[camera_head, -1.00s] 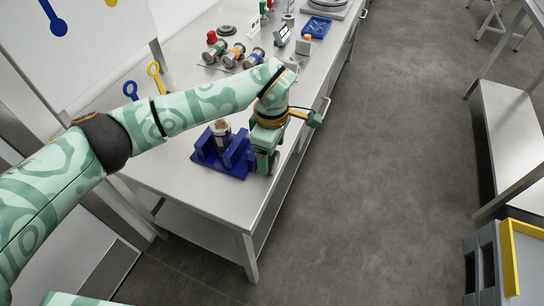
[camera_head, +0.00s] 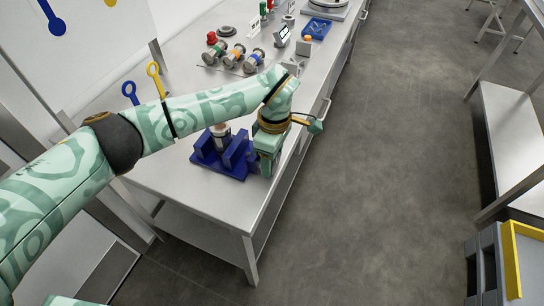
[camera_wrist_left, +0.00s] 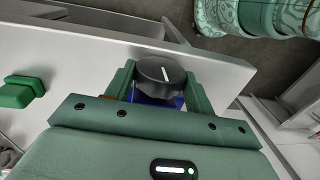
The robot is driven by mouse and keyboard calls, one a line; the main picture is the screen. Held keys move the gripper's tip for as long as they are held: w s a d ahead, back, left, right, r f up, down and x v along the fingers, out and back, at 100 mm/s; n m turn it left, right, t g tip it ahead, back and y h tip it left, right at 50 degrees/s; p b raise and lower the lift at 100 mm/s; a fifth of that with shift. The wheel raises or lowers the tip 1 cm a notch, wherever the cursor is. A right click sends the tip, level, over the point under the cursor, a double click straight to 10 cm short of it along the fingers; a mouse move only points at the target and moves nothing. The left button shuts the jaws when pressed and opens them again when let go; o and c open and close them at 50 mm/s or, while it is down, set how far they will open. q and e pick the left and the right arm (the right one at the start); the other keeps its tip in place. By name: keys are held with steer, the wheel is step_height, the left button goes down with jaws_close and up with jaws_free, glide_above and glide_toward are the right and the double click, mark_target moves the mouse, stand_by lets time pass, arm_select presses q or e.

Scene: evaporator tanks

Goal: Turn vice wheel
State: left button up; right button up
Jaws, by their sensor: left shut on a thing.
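The blue vice (camera_head: 208,165) stands on the steel table near its front end and holds a cylindrical part (camera_head: 220,134) between its jaws. My left gripper (camera_head: 266,168) points down at the right side of the vice. In the left wrist view the black vice wheel (camera_wrist_left: 157,72), with a white line on its face, sits between the two green fingers of my left gripper (camera_wrist_left: 157,85), which are shut on it. A bit of the blue vice shows just below the wheel. In the head view the wheel is hidden by the gripper. My right gripper is in neither view.
The steel table (camera_head: 205,195) runs away to the back. Several metal cylinders (camera_head: 233,55), a red button (camera_head: 211,38) and a blue tray (camera_head: 317,28) stand farther back.

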arm_select(q)
steer(key=g+b, duration=0.1)
steer(key=b, duration=0.1)
steer(key=f+g+b, duration=0.1)
steer(key=b, duration=0.1)
steer(key=shift+w+d+g+y, duration=0.1)
steer(key=shift+w+g+y, duration=0.2)
steer(key=shift+y, duration=0.1)
steer(key=shift+r, duration=0.45)
steer(key=o, duration=1)
